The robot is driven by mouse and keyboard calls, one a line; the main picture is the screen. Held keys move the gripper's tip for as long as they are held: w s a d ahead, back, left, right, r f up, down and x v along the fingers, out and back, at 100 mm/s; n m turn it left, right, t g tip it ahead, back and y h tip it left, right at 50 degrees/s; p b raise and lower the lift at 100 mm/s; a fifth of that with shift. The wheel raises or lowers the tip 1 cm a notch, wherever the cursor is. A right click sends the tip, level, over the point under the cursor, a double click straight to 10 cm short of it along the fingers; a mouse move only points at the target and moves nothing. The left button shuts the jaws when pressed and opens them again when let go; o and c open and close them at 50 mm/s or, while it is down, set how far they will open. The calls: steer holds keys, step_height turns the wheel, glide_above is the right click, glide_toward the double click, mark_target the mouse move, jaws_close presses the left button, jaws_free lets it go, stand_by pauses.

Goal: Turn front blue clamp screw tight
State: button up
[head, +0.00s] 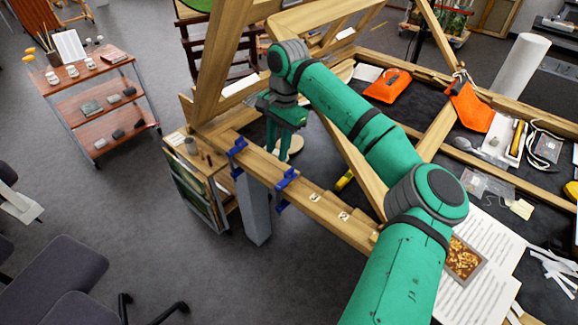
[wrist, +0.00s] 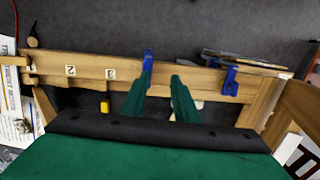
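Two blue clamps grip the wooden beam (head: 262,168) in the head view. The nearer clamp (head: 286,181) sits beside the small numbered labels, and the farther clamp (head: 237,150) is toward the beam's far end. In the wrist view the nearer clamp (wrist: 148,60) is at the left finger's tip, and the farther clamp (wrist: 230,80) is to the right. My gripper (head: 277,153) points down beside the beam, its two fingers apart with nothing visible between them; it also shows in the wrist view (wrist: 162,77). I cannot tell whether the left finger touches the clamp. Neither clamp's screw is clearly visible.
Slanted wooden bars (head: 350,165) rise close to my arm. A small wooden cabinet (head: 196,163) stands below the beam's far end. A yellow item (head: 344,180) lies behind the beam. Open floor (head: 120,215) lies left of the beam.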

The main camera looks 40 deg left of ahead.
mark_target(289, 170)
steer(key=shift+t+h, duration=0.5)
steer(key=w+f, duration=0.1)
steer(key=f, duration=0.2)
steer(key=d+f, duration=0.1)
steer(key=f, duration=0.1)
steer(key=w+d+f, duration=0.1)
steer(key=f, duration=0.2)
steer(key=shift+w+f, duration=0.35)
jaws_close()
